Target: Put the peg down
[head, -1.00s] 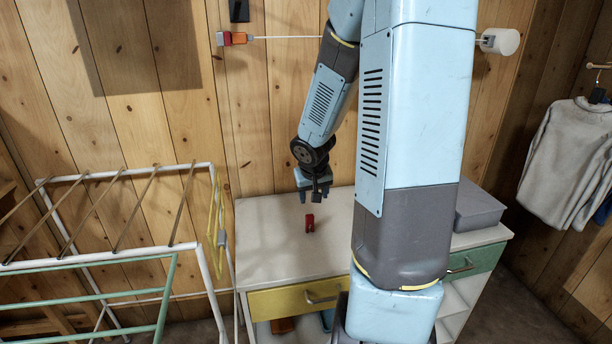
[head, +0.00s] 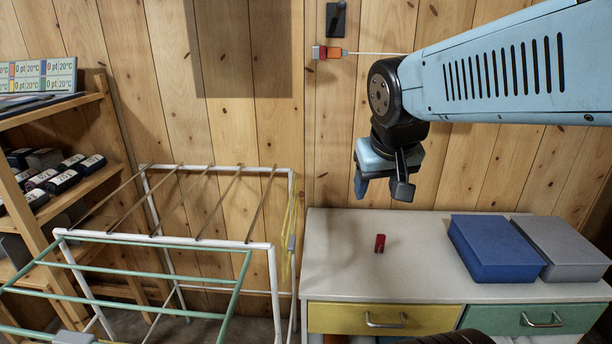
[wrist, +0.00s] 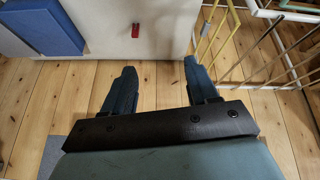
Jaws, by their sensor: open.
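My gripper (head: 382,188) is open and empty, raised clear of the cabinet top.
A blue box (head: 487,250) and a grey box (head: 560,248) occupy the right of the cabinet top. A white drying rack (head: 160,240) stands close at the left. A shelf with bottles (head: 60,182) is farther left. Planked wall lies behind.

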